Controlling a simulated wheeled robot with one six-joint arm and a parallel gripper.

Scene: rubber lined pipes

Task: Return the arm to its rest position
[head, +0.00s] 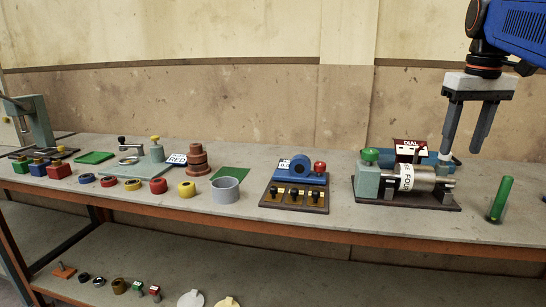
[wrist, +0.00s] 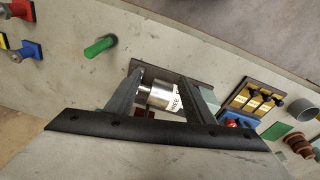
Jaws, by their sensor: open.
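My gripper (head: 468,142) hangs at the right of the head view with its two fingers pointing down, above and behind a bench fixture (head: 408,184). The fixture holds a silver cylinder (head: 425,178) with a white label, a green knob and a "DIAL" sign. In the wrist view the open fingers of my gripper (wrist: 168,82) frame the silver cylinder (wrist: 163,94) from above. Nothing is held between the fingers. How far the fingertips are from the fixture is hard to tell.
A green cylinder (head: 500,198) stands right of the fixture. A blue and black panel (head: 296,193) with a red button is left of it. A grey cup (head: 226,190), coloured rings and brown stacked pieces (head: 196,158) stand further left. The wall is close behind the bench (head: 330,228).

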